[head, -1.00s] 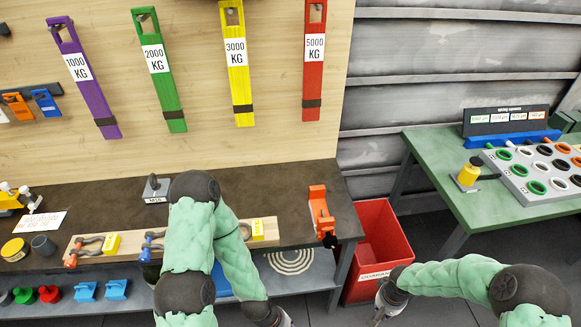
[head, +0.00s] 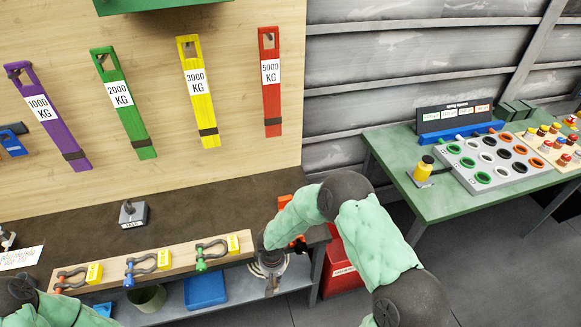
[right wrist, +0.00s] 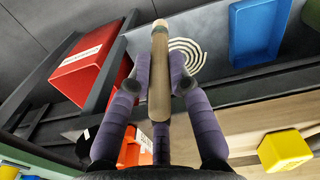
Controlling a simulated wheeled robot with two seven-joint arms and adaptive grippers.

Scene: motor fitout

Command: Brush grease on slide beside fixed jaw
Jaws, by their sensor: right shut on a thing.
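My right gripper (head: 272,268) is at the right end of the dark bench, in front of the orange vise (head: 284,201). My arm hides most of the vise, and the slide and fixed jaw cannot be made out. In the right wrist view, my right gripper (right wrist: 159,80) is shut on a wooden-handled brush (right wrist: 159,95), which lies lengthwise between the fingers. Its bristles are not clear. Orange vise parts (right wrist: 134,152) show behind the fingers there. Whether the brush touches the vise cannot be told. My left arm shows at the lower left of the head view; its gripper is out of frame.
A wooden board with shackles (head: 172,262) lies along the bench front. A weight (head: 133,214) stands behind it. A red bin (head: 342,265) is right of the bench. A blue tray (head: 205,290) sits on the lower shelf. A green table (head: 400,165) stands right.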

